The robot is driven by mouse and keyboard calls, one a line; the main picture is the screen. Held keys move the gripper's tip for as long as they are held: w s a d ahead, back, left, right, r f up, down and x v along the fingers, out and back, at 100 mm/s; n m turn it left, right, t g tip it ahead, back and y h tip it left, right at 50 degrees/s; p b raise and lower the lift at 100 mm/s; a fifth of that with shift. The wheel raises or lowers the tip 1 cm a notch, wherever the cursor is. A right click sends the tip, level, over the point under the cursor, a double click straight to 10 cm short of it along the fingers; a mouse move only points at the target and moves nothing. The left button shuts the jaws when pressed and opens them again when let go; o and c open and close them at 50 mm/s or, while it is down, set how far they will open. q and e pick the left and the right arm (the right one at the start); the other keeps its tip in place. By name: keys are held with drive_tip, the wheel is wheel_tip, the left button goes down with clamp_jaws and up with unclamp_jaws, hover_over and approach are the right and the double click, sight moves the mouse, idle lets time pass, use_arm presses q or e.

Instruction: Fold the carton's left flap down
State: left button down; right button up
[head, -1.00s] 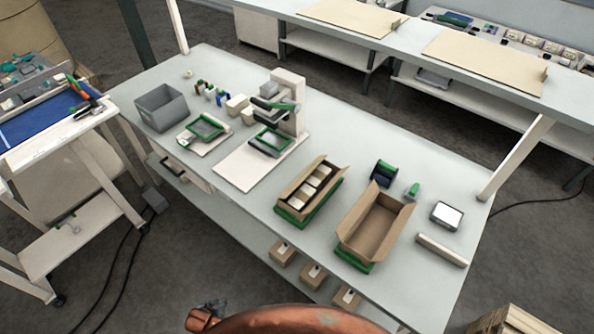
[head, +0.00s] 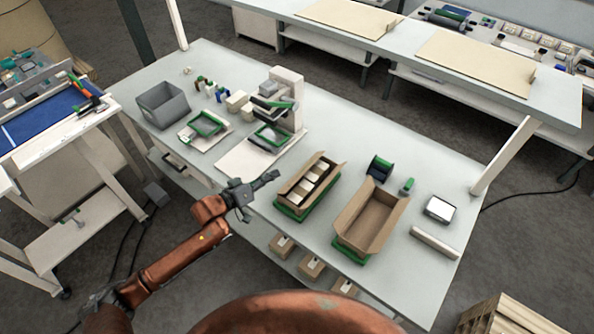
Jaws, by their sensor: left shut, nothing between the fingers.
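An open brown carton (head: 331,186) holding several white-topped items sits on a green base (head: 291,212) on the bench. Its side flaps stand up, and the left flap (head: 296,174) is on the side nearest my left gripper. My left gripper (head: 275,176) is dark, shut and empty. It points right, just left of this carton's left side; I cannot tell whether it touches the flap. A second brown carton (head: 371,217) stands open and empty to the right, on its own green base (head: 349,252). My right gripper is not in view.
A white stand with a press-like device (head: 287,103) is behind the filled carton, and a grey bin (head: 163,105) is at the back left. A tape dispenser (head: 379,167), a small screen (head: 439,208) and a pale bar (head: 434,244) lie right. The bench's front edge runs below the cartons.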

use_arm(q)
hover_over(299, 175)
drive_tip(key=a, duration=0.3)
drive_tip(key=f, duration=0.1)
drive_tip(key=shift+w+d+f+p, duration=0.2)
drive_tip(key=shift+d+f+p, duration=0.2)
drive_tip(key=shift+d+f, duration=0.85)
drive_tip(key=shift+s+d+f, duration=0.2)
drive_tip(key=shift+d+f, duration=0.05)
drive_tip(key=shift+f, duration=0.2)
